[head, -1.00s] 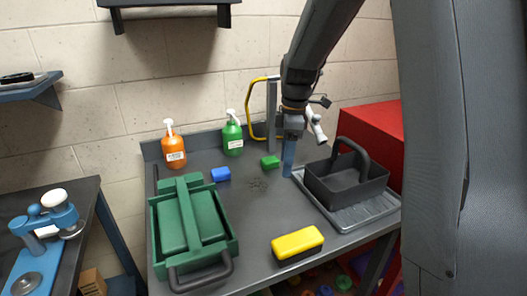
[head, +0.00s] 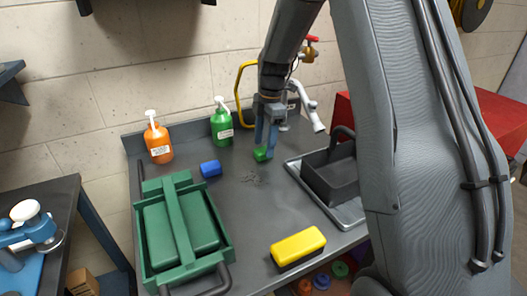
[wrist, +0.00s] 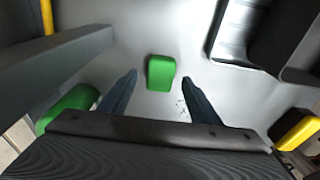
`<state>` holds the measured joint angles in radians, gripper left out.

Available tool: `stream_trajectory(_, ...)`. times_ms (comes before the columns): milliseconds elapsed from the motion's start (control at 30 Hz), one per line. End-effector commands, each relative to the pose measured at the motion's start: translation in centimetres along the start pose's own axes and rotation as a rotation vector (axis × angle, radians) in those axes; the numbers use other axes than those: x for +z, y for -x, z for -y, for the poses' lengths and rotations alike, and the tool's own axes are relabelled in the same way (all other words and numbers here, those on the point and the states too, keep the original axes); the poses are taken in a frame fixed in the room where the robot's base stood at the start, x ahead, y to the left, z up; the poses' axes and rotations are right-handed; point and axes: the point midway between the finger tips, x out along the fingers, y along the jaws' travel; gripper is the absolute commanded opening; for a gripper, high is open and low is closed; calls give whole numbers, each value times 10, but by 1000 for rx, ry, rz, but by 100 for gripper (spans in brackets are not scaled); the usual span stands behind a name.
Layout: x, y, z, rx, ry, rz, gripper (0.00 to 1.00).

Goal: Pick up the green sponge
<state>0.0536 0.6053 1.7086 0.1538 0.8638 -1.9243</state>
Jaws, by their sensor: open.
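The green sponge (head: 262,154) is a small block lying on the dark grey table toward the back. It also shows in the wrist view (wrist: 161,73), ahead of the gap between my fingers. My gripper (head: 265,147) points down over the sponge with blue fingers. In the wrist view my gripper (wrist: 159,85) is open, one finger to each side of the sponge, and nothing is held. In the head view the fingers hide part of the sponge. I cannot tell how high the fingertips are above the table.
Orange (head: 158,142) and green (head: 221,127) bottles stand behind. A green toolbox (head: 217,215) is front left, a yellow-topped block (head: 298,244) in front, and a dark caddy (head: 335,175) on a tray at right. The table centre is mostly free.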

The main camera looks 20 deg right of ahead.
Motion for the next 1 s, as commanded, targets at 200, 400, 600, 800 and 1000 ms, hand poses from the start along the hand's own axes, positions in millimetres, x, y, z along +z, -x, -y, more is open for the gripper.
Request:
stream_trajectory(200, 0, -13, 1, 0, -1, 0, 57)
stream_trajectory(400, 0, -12, 0, 0, -1, 0, 50)
stream_trajectory(600, 0, -12, 0, 0, -1, 0, 17)
stream_trajectory(800, 0, -12, 0, 0, -1, 0, 13)
stream_trajectory(1000, -1, 0, -1, 4, -1, 1, 13)
